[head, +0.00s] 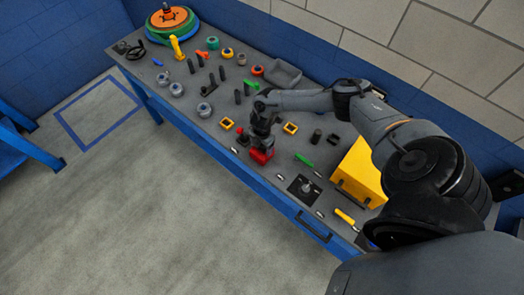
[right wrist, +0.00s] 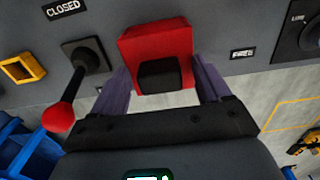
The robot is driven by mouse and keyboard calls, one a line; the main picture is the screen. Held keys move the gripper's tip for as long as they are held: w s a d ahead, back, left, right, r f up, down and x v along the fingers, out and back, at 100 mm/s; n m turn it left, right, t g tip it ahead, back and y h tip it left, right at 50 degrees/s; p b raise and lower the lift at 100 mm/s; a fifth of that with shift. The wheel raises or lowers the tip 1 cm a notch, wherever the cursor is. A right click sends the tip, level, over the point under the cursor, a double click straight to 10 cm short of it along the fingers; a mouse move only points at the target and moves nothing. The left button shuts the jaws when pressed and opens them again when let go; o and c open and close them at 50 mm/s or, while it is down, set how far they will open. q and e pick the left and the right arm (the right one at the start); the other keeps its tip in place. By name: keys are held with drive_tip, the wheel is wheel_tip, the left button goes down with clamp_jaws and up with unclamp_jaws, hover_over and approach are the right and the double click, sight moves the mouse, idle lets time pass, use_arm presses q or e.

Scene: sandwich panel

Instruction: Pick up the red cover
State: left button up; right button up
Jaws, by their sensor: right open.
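The red cover (head: 261,155) is a small red block on the panel top near the front edge in the head view. The head view hides part of the cover behind the gripper. My left gripper is not in view.
A lever with a red knob (right wrist: 58,117) stands beside the cover. Yellow square frames (head: 290,128) and several knobs surround it. A green handle (head: 304,160) and a yellow box (head: 361,172) are to the right. Open floor (head: 150,210) lies before the blue-edged panel.

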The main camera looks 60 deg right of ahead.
drive_tip(key=shift+c, duration=0.2)
drive_tip(key=c, duration=1.1)
drive_tip(key=shift+o, duration=0.2)
drive_tip(key=shift+r, duration=0.1)
drive_tip(key=shift+r, duration=0.35)
wheel_tip(320, 180, up, 4)
drive_tip(key=shift+f, duration=0.2)
drive_tip(key=s+d+r, duration=0.1)
drive_tip(key=s+r, duration=0.2)
drive_tip(key=s, duration=0.2)
drive_tip(key=s+d+r+b, duration=0.1)
drive_tip(key=s+r, duration=0.2)
drive_tip(key=s, duration=0.3)
drive_tip(key=shift+s+d+r, duration=0.15)
drive_tip(key=shift+d+r, duration=0.15)
drive_tip(key=shift+d, duration=0.05)
drive_tip(key=shift+r+p, duration=0.5)
drive_tip(key=shift+p, duration=0.2)
